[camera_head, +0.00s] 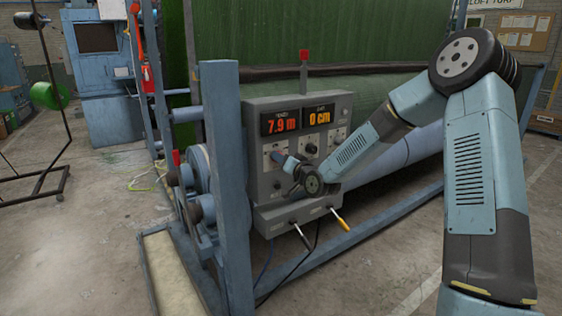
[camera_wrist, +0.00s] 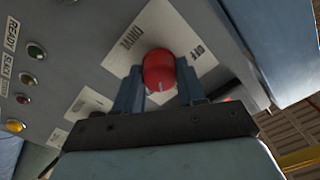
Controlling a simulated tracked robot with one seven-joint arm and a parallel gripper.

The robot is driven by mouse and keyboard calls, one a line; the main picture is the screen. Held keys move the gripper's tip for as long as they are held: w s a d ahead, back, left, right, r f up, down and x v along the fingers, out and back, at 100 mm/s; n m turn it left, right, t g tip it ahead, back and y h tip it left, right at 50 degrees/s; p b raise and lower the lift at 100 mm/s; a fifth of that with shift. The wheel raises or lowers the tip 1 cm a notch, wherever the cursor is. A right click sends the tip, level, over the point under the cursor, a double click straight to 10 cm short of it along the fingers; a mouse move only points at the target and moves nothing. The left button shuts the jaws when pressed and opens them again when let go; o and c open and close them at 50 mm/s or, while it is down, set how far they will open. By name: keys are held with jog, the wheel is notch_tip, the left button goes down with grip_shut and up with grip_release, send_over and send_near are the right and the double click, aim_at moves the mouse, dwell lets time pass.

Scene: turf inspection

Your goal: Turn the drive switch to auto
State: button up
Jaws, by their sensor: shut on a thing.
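The drive switch is a red round knob (camera_wrist: 158,66) on a white plate marked DRIVE and OFF in the wrist view. OFF is printed to the upper right of the knob. A small pale mark shows on the knob's lower side; I cannot tell which setting it points to. No AUTO label is readable. My gripper (camera_wrist: 159,80) has one finger on each side of the knob and is shut on it. In the head view my gripper (camera_head: 278,158) reaches the front of the grey control box (camera_head: 263,196); my wrist hides the knob there.
Displays on the box read 7.9 m (camera_head: 280,122) and 0 cm (camera_head: 320,116). A blue post (camera_head: 229,180) stands just left. Lamps (camera_wrist: 36,50) lie left of the knob.

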jog(key=shift+d+f+m, duration=0.1)
jog(key=shift+f+m, duration=0.05)
jog(key=shift+m, duration=1.85)
jog(key=o, duration=1.1)
jog(key=shift+c, duration=0.2)
jog(key=v, duration=1.3)
jog(key=shift+s+d, duration=0.25)
jog(key=shift+s, duration=0.05)
